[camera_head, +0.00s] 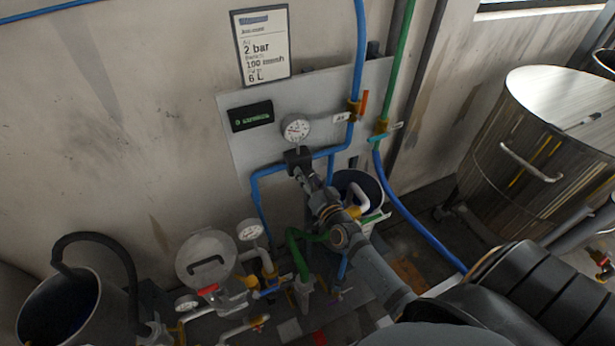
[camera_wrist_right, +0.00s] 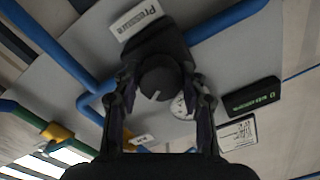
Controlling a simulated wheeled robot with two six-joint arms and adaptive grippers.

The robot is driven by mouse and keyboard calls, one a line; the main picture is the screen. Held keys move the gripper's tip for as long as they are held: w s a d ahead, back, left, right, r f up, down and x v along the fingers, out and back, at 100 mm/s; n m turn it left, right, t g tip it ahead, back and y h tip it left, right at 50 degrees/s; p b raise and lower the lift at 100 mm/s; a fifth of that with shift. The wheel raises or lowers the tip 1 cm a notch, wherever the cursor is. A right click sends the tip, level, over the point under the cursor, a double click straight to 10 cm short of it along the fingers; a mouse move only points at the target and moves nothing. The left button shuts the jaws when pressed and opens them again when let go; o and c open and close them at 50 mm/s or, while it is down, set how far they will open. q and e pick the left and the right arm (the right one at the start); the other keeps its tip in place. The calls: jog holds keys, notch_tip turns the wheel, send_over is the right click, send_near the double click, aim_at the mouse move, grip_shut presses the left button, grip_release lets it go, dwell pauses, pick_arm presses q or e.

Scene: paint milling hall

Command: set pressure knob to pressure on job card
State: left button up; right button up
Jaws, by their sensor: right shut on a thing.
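The job card (camera_head: 262,47) hangs on the wall above the grey panel; its large lines read "2 bar" and "6 L", with a smaller line between them. The dark round pressure knob (camera_wrist_right: 158,82) has a white pointer mark and sits beside a label reading "Pressure" (camera_wrist_right: 135,20). My right gripper (camera_head: 302,172) reaches up to the black regulator block (camera_head: 298,157) and is shut on the knob, with a finger on each side in the right wrist view (camera_wrist_right: 160,92). The round white gauge (camera_head: 296,128) is just above the block; its reading is too small to tell. My left gripper is out of view.
A black display (camera_head: 251,116) with green text is on the panel (camera_head: 240,153), left of the gauge. Blue pipes (camera_head: 268,170) and an orange-handled valve (camera_head: 363,103) are close by. A pressure pot (camera_head: 206,262) stands lower left, a large steel vessel (camera_head: 545,135) right.

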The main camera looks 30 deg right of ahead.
dwell(0.3)
jog(key=o, duration=1.1)
jog(key=shift+o, duration=0.2)
jog(key=s, duration=1.2)
jog(key=shift+a+f, duration=0.15)
jog(key=shift+a, duration=0.1)
